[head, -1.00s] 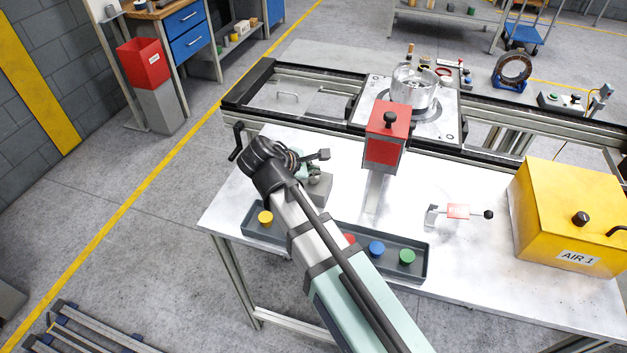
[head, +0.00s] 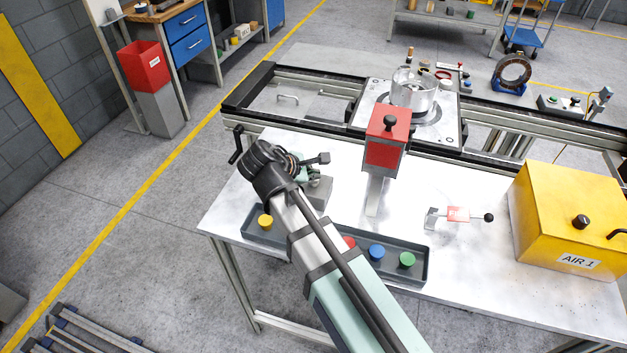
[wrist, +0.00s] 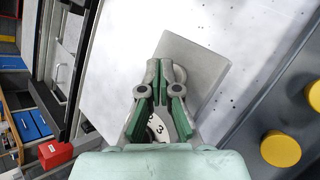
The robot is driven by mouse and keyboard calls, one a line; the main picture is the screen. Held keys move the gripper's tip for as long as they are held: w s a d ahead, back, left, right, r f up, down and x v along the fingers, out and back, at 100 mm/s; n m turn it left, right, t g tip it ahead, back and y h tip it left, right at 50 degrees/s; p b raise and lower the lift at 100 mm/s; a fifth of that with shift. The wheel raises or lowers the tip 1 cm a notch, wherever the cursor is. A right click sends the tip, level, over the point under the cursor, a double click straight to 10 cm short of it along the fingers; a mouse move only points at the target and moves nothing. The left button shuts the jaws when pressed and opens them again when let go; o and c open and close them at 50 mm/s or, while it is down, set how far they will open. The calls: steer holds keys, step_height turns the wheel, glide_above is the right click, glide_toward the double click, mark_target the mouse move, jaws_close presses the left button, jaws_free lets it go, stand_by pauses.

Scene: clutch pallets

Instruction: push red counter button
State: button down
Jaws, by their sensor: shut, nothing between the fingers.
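A red button (head: 349,241) shows in the head view in the dark button tray (head: 395,277), between the yellow button (head: 265,221) and the blue button (head: 376,251). My arm covers part of it. My gripper (head: 304,160) is left of and behind the red button, close to a small grey block (head: 318,193). In the wrist view my gripper (wrist: 163,70) is shut and empty in front of the grey block (wrist: 205,65). A white dial with a 3 (wrist: 157,127) shows between the finger linkages. I cannot tell whether the fingertips touch the block. The wrist view shows no red button.
A green button (head: 407,258) sits at the tray's right end. A red box on a post (head: 385,138) stands behind. A small red-tagged lever (head: 458,213) and a yellow AIR 1 box (head: 560,225) are at right. The tabletop between is clear.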

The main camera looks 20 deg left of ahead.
mark_target(312, 182)
steer(key=shift+f, duration=0.1)
stand_by(0.4)
steer(key=shift+f, duration=0.35)
steer(key=shift+r, duration=0.1)
steer(key=shift+r+p, duration=0.4)
steer(key=shift+p, duration=0.3)
step_height(312, 182, up, 6)
steer(key=p, duration=0.5)
stand_by(0.5)
